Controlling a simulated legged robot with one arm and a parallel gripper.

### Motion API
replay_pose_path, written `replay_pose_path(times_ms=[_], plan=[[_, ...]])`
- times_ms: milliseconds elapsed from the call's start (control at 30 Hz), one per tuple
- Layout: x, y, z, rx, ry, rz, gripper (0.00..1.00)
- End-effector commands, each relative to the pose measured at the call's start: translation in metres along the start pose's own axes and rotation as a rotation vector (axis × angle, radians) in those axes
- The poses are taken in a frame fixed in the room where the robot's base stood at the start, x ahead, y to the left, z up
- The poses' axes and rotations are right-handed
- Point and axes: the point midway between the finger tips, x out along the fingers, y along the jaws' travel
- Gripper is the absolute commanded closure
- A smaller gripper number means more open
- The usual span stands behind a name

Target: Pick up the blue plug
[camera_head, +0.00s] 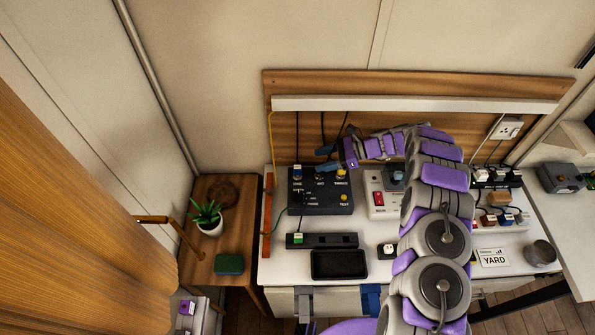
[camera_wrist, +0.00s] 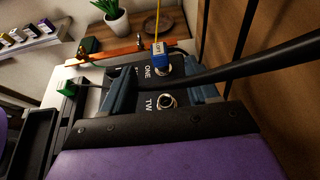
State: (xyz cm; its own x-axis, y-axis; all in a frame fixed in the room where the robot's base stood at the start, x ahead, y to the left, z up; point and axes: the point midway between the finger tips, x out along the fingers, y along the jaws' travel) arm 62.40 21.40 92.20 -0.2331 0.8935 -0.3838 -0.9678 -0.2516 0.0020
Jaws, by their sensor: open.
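A blue plug with a pale label on top sits in the socket marked ONE on the dark panel box; it shows in the wrist view (camera_wrist: 159,51) and at the box's back left in the head view (camera_head: 297,171). My gripper (camera_head: 324,160) is over the back of the dark box (camera_head: 322,203), to the right of the plug. In the wrist view its two blue-grey fingers (camera_wrist: 161,80) are apart with nothing held. The plug stands beyond the fingertips, roughly in line with the gap. The empty socket marked TW (camera_wrist: 167,101) lies nearer, below the gap.
A thick black cable (camera_wrist: 255,58) crosses close to the right finger. A green plug (camera_head: 298,238) sits on a black strip in front of the box. A black tray (camera_head: 340,264) lies nearer. A power strip with several plugs (camera_head: 497,221) is at right.

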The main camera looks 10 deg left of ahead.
Motion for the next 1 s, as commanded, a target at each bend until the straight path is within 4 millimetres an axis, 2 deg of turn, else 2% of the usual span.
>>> replay_pose_path(times_ms=[100, 367, 700, 933, 1000], plan=[[0.014, 0.001, 0.000, 0.001, -0.002, 0.001, 0.40], [0.027, 0.001, -0.001, 0.001, -0.001, 0.000, 0.40], [0.070, 0.002, -0.004, -0.001, -0.001, 0.000, 0.40], [0.071, 0.002, -0.003, -0.001, -0.001, -0.001, 0.40], [0.071, 0.002, -0.003, -0.001, -0.001, -0.001, 0.47]])
